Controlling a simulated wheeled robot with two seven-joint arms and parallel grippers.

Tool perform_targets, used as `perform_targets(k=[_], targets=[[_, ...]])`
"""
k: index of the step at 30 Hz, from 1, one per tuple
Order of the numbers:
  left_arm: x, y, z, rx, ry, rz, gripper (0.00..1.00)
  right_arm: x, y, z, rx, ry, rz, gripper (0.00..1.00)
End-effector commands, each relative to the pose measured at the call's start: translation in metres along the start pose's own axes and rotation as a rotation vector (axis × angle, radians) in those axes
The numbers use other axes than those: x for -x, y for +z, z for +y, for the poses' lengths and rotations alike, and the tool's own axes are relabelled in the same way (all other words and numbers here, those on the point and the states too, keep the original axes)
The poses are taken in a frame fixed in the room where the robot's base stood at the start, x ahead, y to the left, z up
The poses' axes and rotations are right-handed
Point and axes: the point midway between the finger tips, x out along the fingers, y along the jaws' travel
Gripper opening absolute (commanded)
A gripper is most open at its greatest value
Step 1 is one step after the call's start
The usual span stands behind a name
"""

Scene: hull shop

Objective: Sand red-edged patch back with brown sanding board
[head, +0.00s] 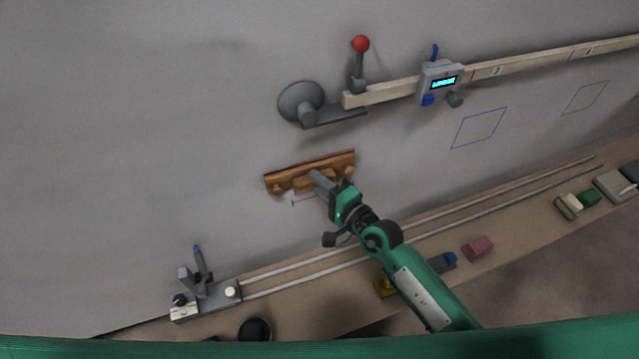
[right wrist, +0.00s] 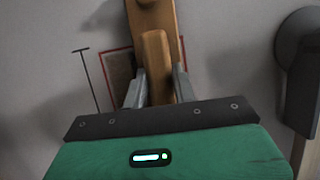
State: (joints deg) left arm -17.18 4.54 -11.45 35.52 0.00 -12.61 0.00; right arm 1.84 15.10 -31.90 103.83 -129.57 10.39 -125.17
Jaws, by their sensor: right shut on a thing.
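The brown sanding board (head: 284,181) lies against the grey hull wall, its long side slightly tilted. My right gripper (head: 318,179) is shut on the board's handle. In the right wrist view the two fingers (right wrist: 157,88) sit on either side of that wooden handle, and the board (right wrist: 177,25) runs up behind it. The red-edged patch (right wrist: 116,72) shows there as a dark red outline beside and behind the board. In the head view only a thin red edge shows along the board's top, and the board hides most of the patch. My left gripper is not in view.
Above are a suction disc (head: 301,101), a red-knobbed lever (head: 361,44) and a wooden batten (head: 520,65) with a display unit (head: 440,82). Below, a shelf carries rails, a clamp (head: 205,292), a pink block (head: 477,247) and small items. The wall left of the board is clear.

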Motion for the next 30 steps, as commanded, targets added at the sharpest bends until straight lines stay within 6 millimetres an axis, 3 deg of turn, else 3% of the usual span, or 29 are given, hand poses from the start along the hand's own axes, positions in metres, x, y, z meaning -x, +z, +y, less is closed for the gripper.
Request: perform_targets(k=[1,5,30], targets=[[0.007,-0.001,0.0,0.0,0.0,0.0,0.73,-0.001,-0.001,-0.009,0.002,-0.004,0.001,0.07],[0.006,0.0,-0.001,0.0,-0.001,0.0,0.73,-0.001,-0.001,-0.008,0.002,-0.004,0.001,0.07],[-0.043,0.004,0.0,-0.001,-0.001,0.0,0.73,0.001,-0.001,0.05,0.001,-0.001,0.001,0.07]])
